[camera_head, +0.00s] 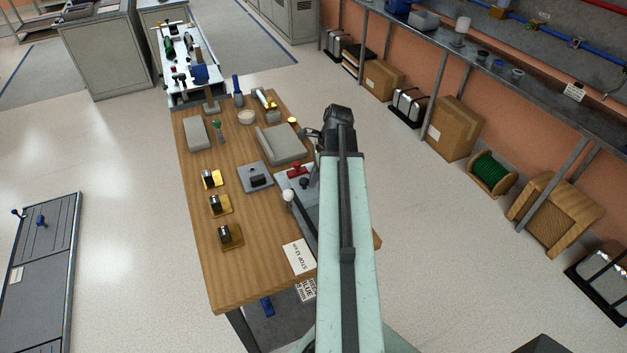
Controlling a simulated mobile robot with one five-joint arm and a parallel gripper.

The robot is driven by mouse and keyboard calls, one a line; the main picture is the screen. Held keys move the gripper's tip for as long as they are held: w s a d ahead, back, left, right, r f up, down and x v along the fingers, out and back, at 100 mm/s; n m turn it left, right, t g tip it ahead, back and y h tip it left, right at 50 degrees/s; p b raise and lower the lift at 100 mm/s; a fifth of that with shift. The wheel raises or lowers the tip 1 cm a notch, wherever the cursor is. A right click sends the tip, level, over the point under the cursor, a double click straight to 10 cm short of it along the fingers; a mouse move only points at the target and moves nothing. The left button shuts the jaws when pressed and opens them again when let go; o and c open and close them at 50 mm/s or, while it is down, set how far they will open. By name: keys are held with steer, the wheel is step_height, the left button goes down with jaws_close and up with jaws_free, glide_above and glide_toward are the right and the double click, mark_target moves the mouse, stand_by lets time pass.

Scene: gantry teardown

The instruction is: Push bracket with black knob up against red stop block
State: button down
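The red stop block (296,169) sits on a grey plate (283,178) near the right side of the wooden table. A small black knob (304,183) shows just below the red block, close to my arm. The bracket under it is mostly hidden by my arm, so I cannot tell whether it touches the block. A white ball knob (288,195) stands to the left of the black one. My gripper (311,136) is at the far end of my arm, above and beyond the red block. Its fingers are small and dark, and their opening is unclear.
My arm covers the table's right edge.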

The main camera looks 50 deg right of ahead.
steer(key=shift+w+a, duration=0.15)
steer(key=shift+s+d, duration=0.25)
steer(key=shift+d, duration=0.1)
steer(key=s+d, duration=0.1)
steer(key=d, duration=0.1)
steer(key=shift+s+d, duration=0.3)
steer(key=shift+s, duration=0.1)
steer(key=p+v, duration=0.9)
steer(key=v, duration=0.1)
steer(key=shift+s+p, duration=0.3)
steer(key=shift+p, duration=0.05)
steer(key=shift+w, duration=0.1)
